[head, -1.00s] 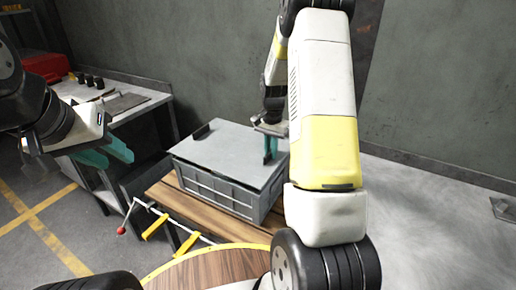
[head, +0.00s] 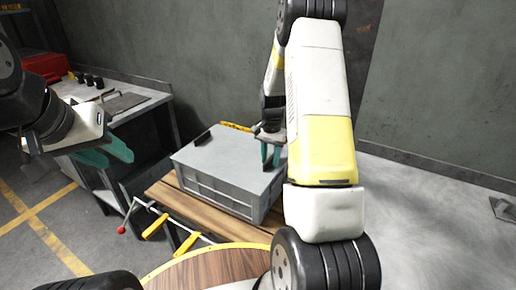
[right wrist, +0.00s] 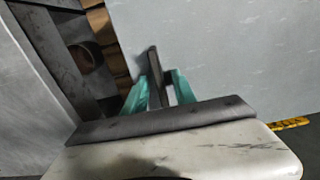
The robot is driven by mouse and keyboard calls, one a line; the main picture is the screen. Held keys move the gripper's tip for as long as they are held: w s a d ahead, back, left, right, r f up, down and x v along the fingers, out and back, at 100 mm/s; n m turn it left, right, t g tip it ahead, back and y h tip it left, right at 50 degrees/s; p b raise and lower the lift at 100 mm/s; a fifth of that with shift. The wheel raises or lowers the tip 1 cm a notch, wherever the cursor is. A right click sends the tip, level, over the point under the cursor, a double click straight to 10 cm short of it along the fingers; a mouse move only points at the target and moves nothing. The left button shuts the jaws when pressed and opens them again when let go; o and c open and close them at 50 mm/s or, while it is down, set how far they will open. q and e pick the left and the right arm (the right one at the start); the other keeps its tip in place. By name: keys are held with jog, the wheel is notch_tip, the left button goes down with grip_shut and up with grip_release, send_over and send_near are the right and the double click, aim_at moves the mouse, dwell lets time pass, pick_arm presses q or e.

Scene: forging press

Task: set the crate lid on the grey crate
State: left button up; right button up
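The grey crate (head: 215,187) stands on the wooden slatted surface. The flat grey crate lid (head: 230,155) lies on its top and looks level and flush along the visible edges. A dark handle (head: 202,137) sits at the lid's left end. My right gripper (head: 271,155) is at the lid's right end, its teal fingers apart. In the right wrist view the fingers (right wrist: 160,92) stand either side of another dark handle (right wrist: 155,72), with a gap on the right side. My right arm hides the crate's far right corner. My left gripper (head: 108,155) is open and empty, left of the crate.
A clamp with yellow parts (head: 155,226) and a red knob lies at the wooden surface's front left. A yellow object (head: 236,126) shows behind the lid. A grey workbench (head: 140,100) stands at the left. A round wooden top (head: 205,265) is in front.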

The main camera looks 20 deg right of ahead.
notch_tip(320, 180, up, 12)
jog(key=s+a+r+n+t+y, duration=0.1)
jog(key=s+a+r+n+t, duration=0.4)
jog(key=s+r, duration=0.75)
jog(key=s+a+r+n, duration=0.2)
jog(key=s+a, duration=0.1)
jog(key=s, duration=0.4)
jog(key=s+a+r+n+t+y, duration=0.1)
jog(key=s+a+r+n, duration=0.1)
jog(key=s, duration=0.5)
jog(key=shift+a+n, duration=0.3)
jog(key=shift+a, duration=0.45)
